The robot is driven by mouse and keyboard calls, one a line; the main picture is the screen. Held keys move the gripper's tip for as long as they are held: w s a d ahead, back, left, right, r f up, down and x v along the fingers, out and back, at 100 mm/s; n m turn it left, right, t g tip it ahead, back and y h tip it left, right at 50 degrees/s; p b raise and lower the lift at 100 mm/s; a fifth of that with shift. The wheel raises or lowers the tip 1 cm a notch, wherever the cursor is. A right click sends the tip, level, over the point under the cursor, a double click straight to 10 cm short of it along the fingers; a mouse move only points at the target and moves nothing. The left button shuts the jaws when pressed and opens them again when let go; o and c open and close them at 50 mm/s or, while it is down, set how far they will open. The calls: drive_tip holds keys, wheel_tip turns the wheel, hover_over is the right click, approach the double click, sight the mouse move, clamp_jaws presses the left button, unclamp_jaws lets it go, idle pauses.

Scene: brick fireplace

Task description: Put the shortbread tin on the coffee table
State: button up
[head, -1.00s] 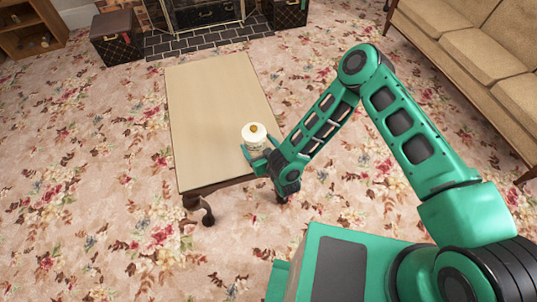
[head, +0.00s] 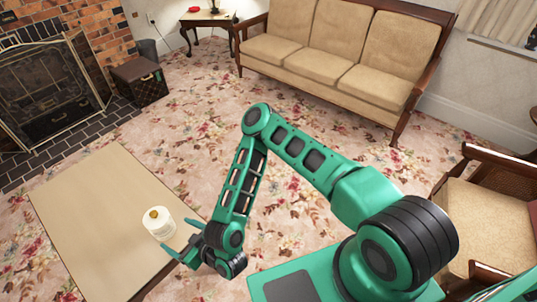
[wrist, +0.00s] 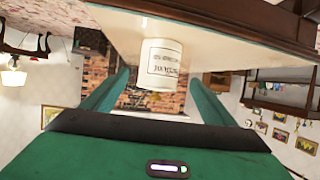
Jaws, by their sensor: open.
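The shortbread tin (head: 158,226), a white cylinder with a gold-brown spot on top, stands upright on the coffee table (head: 95,215) near its right edge. In the upside-down wrist view the tin (wrist: 162,66) shows dark lettering and rests on the pale tabletop (wrist: 225,40). My gripper (head: 175,236) is open at the table's edge, its fingers pointing toward the tin. In the wrist view the tin shows in the gap between the fingers, ahead of the palm. The fingers do not appear to grip it.
A fireplace with a screen (head: 50,95) stands at the upper left, a dark patterned box (head: 139,82) beside it. A beige sofa (head: 335,50) is at the back and an armchair (head: 480,220) at the right. Flowered carpet between the table and sofa is clear.

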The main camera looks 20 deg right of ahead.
drive_tip(key=w+d+r+g+h, duration=0.1)
drive_tip(key=w+d+r+h, duration=0.15)
drive_tip(key=w+d, duration=0.55)
drive_tip(key=w+d+r+g+h, duration=0.1)
drive_tip(key=w+d+r+h, duration=0.3)
drive_tip(key=d, duration=0.6)
drive_tip(key=w+d+r+m+g+h, duration=0.15)
drive_tip(key=d+r, duration=0.35)
drive_tip(key=d, duration=0.6)
drive_tip(key=w+d+r+m+g+h, duration=0.15)
drive_tip(key=d+r, duration=0.35)
drive_tip(key=d, duration=0.5)
drive_tip(key=s+d+r+m+g+h, duration=0.25)
drive_tip(key=s+d+r+m, duration=0.35)
drive_tip(key=s+d+r, duration=0.7)
drive_tip(key=s+d+r+m+g+y, duration=0.1)
drive_tip(key=s+r, duration=0.4)
drive_tip(key=s, duration=0.5)
drive_tip(key=s+d+r+m+g+y, duration=0.1)
drive_tip(key=s+r+m, duration=0.3)
drive_tip(key=s, duration=0.7)
drive_tip(key=shift+s+r+g+y, duration=0.25)
drive_tip(key=shift+r+g+y, duration=0.2)
drive_tip(key=shift+r+y, duration=0.45)
